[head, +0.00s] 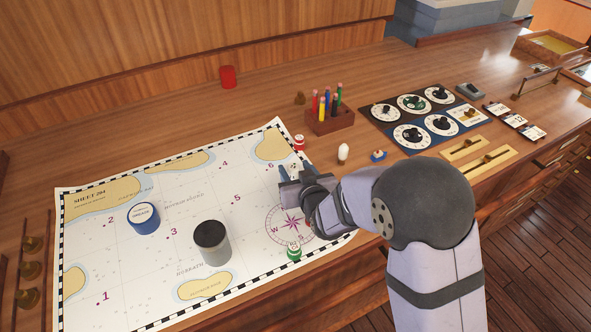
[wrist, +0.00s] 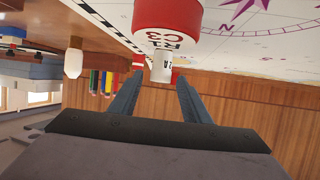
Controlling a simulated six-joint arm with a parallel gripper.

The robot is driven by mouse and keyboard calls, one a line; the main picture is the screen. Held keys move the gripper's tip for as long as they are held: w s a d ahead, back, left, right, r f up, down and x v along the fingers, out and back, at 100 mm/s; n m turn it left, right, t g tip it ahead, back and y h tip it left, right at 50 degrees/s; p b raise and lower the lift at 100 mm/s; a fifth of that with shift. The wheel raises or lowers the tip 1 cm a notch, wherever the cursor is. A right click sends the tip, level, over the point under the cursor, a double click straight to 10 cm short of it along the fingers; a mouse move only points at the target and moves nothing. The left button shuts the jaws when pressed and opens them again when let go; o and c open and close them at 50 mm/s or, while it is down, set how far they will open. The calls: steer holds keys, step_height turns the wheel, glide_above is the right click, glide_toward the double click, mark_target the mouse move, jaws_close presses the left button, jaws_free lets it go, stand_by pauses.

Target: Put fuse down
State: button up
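My gripper (head: 298,186) is low over the right part of the chart. In the wrist view its two fingers (wrist: 159,80) stand apart. A small white cylinder marked "2A", which looks like the fuse (wrist: 160,68), shows between the fingertips, with a visible gap on each side. In the head view a small white piece with dark marks (head: 292,168) shows just beyond the gripper and is probably the same fuse. What supports the fuse is not clear.
The chart (head: 140,265) carries a blue tin (head: 144,217), a grey cylinder with a dark top (head: 212,243) and a green-white piece (head: 294,252). A red-white piece (head: 299,142), a white bulb (head: 343,152) and a pen block (head: 330,122) stand near the gripper.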

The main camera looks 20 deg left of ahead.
steer(key=shift+r, duration=0.15)
steer(key=shift+r, duration=0.15)
steer(key=shift+s+d, duration=0.15)
steer(key=shift+s, duration=0.1)
steer(key=b+v, duration=0.2)
steer(key=v, duration=0.9)
steer(key=shift+s+d+b, duration=0.1)
steer(key=shift+s+b, duration=0.1)
steer(key=shift+b, duration=0.2)
steer(key=shift+r, duration=0.1)
